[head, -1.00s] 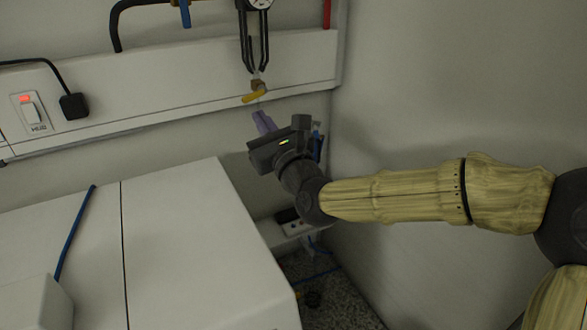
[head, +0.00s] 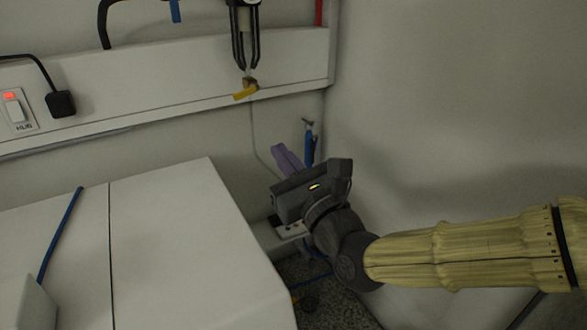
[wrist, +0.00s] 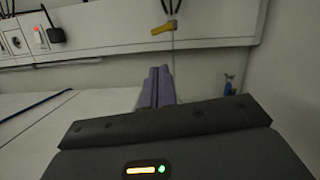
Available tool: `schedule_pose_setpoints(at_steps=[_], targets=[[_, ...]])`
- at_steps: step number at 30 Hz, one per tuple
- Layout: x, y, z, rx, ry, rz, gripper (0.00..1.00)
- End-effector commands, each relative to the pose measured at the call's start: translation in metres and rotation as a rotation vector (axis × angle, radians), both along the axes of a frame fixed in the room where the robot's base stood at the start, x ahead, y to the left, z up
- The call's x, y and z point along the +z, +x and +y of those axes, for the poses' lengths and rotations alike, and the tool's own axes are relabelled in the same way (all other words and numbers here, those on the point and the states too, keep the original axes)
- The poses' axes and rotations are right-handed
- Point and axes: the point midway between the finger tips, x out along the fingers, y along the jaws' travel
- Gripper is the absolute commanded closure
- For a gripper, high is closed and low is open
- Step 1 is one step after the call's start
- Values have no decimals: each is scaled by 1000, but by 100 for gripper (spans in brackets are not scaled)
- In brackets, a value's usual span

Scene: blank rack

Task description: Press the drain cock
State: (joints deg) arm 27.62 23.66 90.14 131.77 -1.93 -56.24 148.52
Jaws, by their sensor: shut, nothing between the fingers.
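A small brass cock with a yellow lever (head: 246,92) hangs at the lower part of the white wall trunking, below a dark two-legged fitting. In the wrist view the yellow lever (wrist: 163,29) is above my fingertips. A blue-handled fitting (head: 309,146) is low on the wall by the corner, just right of my fingers; it also shows in the wrist view (wrist: 229,86). I cannot tell for sure which is the drain cock. My gripper (head: 284,150), with purple fingers, is shut and empty. It is below and right of the yellow lever, apart from it.
A white cabinet (head: 190,240) with a blue cable on top fills the lower left. The trunking (head: 150,85) carries a switch (head: 16,111) and a black plug (head: 60,103). A plain wall (head: 450,120) bounds the right. A sockets strip (head: 291,229) is low behind my gripper.

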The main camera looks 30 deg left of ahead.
Motion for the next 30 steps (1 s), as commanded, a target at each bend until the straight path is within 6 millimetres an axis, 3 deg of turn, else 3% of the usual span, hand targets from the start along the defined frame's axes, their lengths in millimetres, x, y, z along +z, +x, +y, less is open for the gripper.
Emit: schedule_pose_setpoints(at_steps=[9, 26, 30], targets=[[-7, -12, -23, -3, -1, 1, 100], [-6, -13, -24, -2, 0, 1, 100], [6, -13, -24, -2, 1, 0, 100]])
